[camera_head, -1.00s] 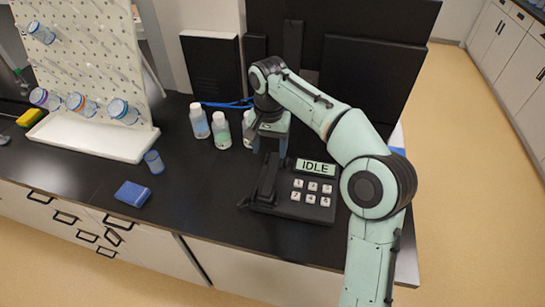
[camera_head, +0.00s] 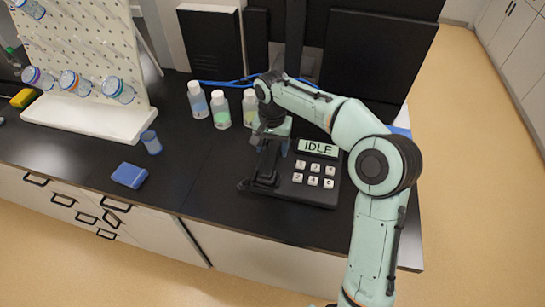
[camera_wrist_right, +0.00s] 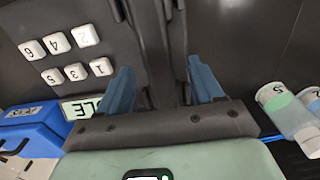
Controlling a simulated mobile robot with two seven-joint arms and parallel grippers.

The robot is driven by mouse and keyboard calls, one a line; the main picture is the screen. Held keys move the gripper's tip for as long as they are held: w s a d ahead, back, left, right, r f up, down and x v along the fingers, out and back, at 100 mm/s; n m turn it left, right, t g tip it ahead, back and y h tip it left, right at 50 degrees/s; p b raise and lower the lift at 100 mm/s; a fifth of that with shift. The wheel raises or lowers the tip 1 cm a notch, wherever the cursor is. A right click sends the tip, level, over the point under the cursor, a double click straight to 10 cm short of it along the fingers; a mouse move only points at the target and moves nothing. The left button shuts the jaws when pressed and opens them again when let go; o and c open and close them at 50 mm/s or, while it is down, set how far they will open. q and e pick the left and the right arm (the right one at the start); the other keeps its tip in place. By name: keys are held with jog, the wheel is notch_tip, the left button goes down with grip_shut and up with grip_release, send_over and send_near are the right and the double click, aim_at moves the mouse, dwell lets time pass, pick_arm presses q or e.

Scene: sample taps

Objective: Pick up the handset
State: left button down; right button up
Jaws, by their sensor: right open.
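The phone (camera_head: 315,190) is a black box on the dark counter, with a screen reading IDLE and several white number keys. The black handset (camera_head: 266,172) is on its left side, partly hidden by my right gripper (camera_head: 270,140). In the right wrist view the dark handset (camera_wrist_right: 153,40) runs between the two blue fingers of my right gripper (camera_wrist_right: 164,88). The fingers are open, one on each side of it, with gaps showing. The white keys (camera_wrist_right: 86,36) lie to the left there. My left gripper is out of view.
Several bottles (camera_head: 221,110) stand behind and left of the phone. A blue box (camera_head: 129,175) and a small blue-capped vial (camera_head: 151,142) are on the counter to the left, by a white pegboard rack (camera_head: 85,118). Dark panels (camera_head: 375,60) stand behind. The counter between box and phone is clear.

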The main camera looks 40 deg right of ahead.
aim_at(273, 152)
jog(key=shift+d+f, duration=0.1)
jog(key=shift+f, duration=1.4)
jog(key=c, duration=1.1)
jog(key=shift+c, duration=0.2)
